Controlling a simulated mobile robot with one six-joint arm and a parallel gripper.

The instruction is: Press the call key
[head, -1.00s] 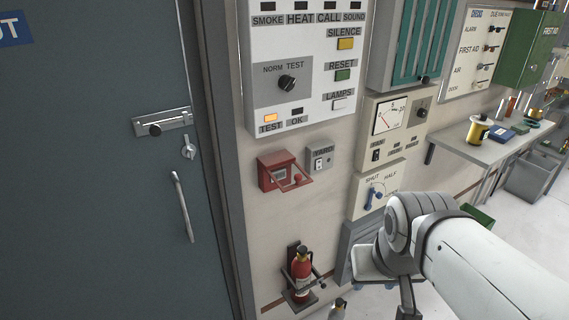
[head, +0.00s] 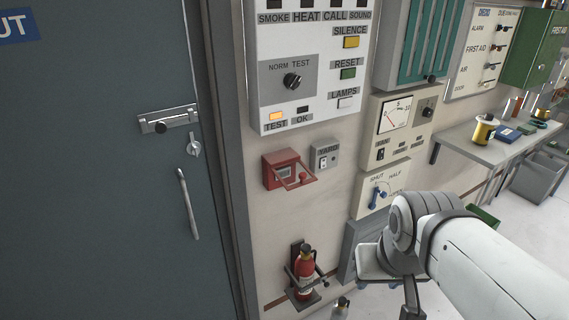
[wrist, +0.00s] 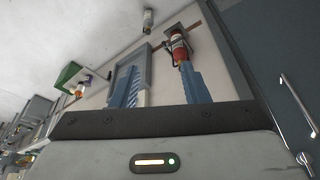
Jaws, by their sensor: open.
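No part in view is clearly labelled as a call key. A red wall box (head: 286,171) with a pale front face and a red bar or lever hangs below the white alarm panel (head: 266,106). That panel carries a dark CALL window (head: 335,5) at the top edge, between HEAT and SOUND. The red box is not clearly visible there.
A grey YARD box (head: 325,157) is right of the red box. A fire extinguisher (head: 306,274) hangs below; it also shows in the wrist view (wrist: 179,47). A dark door (head: 100,200) fills the left. A bench (head: 480,150) stands at right.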

